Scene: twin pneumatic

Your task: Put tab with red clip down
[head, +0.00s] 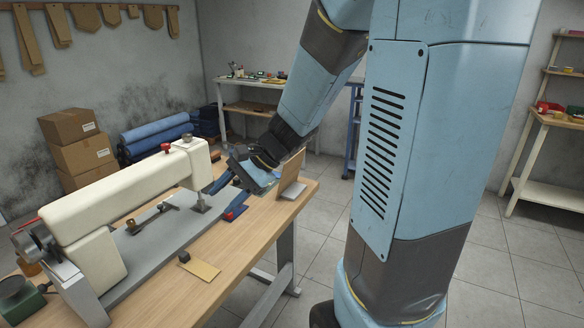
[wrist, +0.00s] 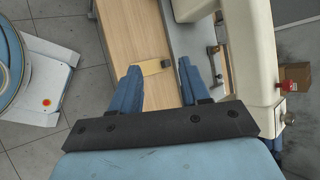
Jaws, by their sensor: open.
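The red clip does not show in the wrist view. A tan tab (head: 203,269) with a dark clip (head: 184,257) lies flat on the table, also seen beyond the fingertips (wrist: 152,67).
The cream sewing machine (head: 130,192) stands on a grey plate (head: 160,232), close beside my gripper. A red knob (wrist: 288,86) is on its head. A wooden upright (head: 291,178) stands at the table's far right end. The wooden table (head: 240,250) has bare room near the tan tab.

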